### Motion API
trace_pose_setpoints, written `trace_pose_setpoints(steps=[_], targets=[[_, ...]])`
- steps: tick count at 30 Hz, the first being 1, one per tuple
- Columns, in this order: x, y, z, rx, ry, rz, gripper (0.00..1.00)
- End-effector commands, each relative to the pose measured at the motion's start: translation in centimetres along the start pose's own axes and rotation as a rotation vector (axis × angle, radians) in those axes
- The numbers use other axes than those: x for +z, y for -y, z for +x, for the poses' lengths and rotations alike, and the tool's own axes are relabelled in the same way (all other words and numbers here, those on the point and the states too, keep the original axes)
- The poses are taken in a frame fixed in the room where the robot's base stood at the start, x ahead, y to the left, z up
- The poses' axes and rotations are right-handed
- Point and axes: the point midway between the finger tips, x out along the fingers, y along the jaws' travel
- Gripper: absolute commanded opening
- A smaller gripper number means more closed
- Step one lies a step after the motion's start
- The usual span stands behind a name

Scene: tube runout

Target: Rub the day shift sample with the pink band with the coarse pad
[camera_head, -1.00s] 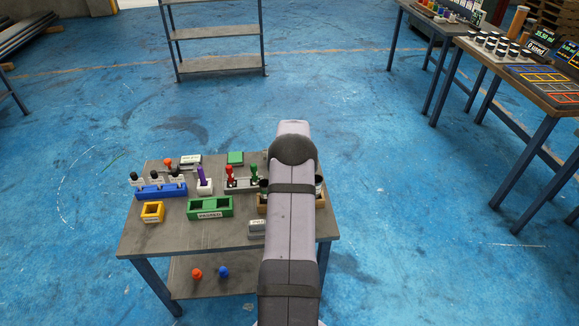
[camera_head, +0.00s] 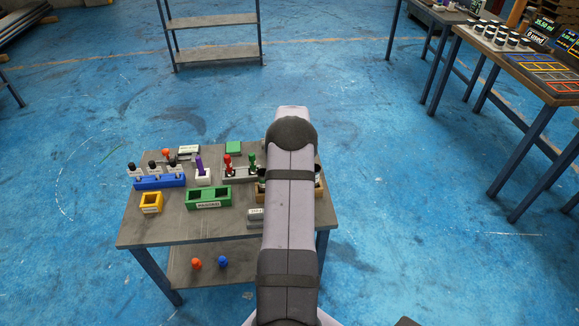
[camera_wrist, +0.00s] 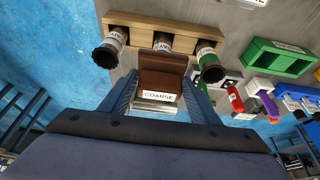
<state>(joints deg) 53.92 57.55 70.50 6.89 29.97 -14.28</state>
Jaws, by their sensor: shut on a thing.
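My gripper (camera_wrist: 160,90) is shut on the brown coarse pad (camera_wrist: 161,80), whose label reads COARSE, in the wrist view. The pad is in front of a wooden rack (camera_wrist: 142,23) that holds three dark-capped samples: a left one (camera_wrist: 114,40), a middle one (camera_wrist: 163,41) and a right one (camera_wrist: 207,48) with green on it. The pad partly covers the middle sample; I cannot tell if they touch. I cannot make out a pink band or read the sample labels. In the head view my arm hides the gripper, pad and most of the rack (camera_head: 259,196).
A green two-slot holder (camera_head: 209,204), a yellow holder (camera_head: 151,209) and a blue rack (camera_head: 160,182) with dark-capped samples stand left of my arm. Red and green handled things (camera_head: 240,165) stand behind. Bare tabletop (camera_head: 190,228) shows at the front left.

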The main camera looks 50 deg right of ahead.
Motion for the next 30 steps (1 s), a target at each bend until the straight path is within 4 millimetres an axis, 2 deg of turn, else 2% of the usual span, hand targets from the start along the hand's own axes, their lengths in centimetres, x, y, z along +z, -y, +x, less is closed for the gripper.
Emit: trace_pose_setpoints(steps=[8, 16, 30], targets=[[-1.8, 0.1, 1.3, 0.000, 0.000, -0.001, 0.38], [-3.3, 0.0, 1.6, 0.001, -0.002, -0.001, 0.38], [-0.1, 0.0, 0.1, 0.000, 0.003, 0.001, 0.38]])
